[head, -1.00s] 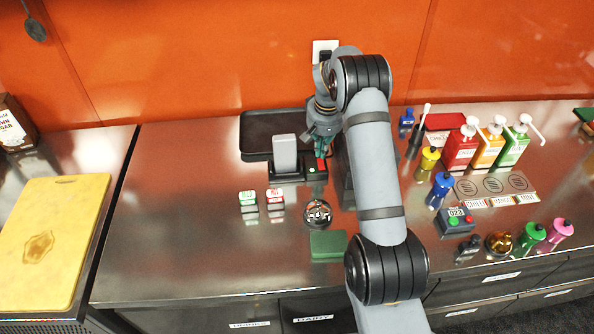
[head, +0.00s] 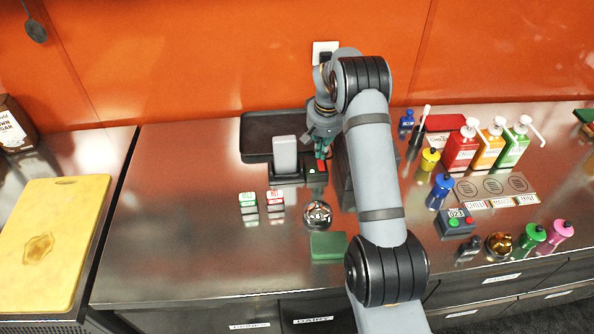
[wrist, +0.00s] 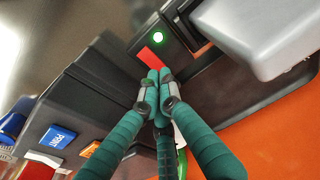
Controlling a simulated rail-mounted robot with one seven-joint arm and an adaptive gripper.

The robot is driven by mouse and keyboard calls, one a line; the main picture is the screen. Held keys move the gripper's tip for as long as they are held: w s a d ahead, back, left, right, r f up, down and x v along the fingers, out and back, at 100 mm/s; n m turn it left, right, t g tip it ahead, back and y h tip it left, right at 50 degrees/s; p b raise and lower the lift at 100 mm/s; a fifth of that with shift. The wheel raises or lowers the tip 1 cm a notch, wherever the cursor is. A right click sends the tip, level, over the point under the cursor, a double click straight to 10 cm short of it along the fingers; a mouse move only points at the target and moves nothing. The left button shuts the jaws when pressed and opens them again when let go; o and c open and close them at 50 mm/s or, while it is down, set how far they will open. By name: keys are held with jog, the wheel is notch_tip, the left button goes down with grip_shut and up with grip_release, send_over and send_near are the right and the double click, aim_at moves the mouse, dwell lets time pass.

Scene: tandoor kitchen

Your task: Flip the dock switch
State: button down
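The dock is a dark base (head: 287,180) on the steel counter with a grey upright block (head: 285,154) on it. At its right end is a red switch (head: 322,166) beside a small green light. The wrist view shows the red switch (wrist: 151,58) close up and the green light (wrist: 163,37) lit. My gripper (head: 322,152) is over the right end of the dock, pointing down. In the wrist view its green fingers (wrist: 157,80) are together and empty, with their tips at the edge of the red switch. Whether they touch it is unclear.
A black tray (head: 256,124) lies behind the dock. A dark box (wrist: 75,95) with a blue "PRINT" button (wrist: 57,138) stands beside the switch. Two small labelled blocks (head: 275,198), a round shiny object (head: 318,213) and a green pad (head: 328,245) lie in front.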

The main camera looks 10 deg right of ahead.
jog(key=shift+f+b, duration=1)
jog(key=shift+f, duration=0.1)
dwell(0.6)
jog(key=shift+r, duration=0.1)
jog(key=shift+r+p, duration=2.6)
jog(key=shift+r, duration=0.9)
jog(key=shift+f, duration=0.1)
notch_tip(320, 180, down, 7)
jog(key=b, duration=0.5)
jog(key=shift+f, duration=0.1)
jog(key=shift+r, duration=0.25)
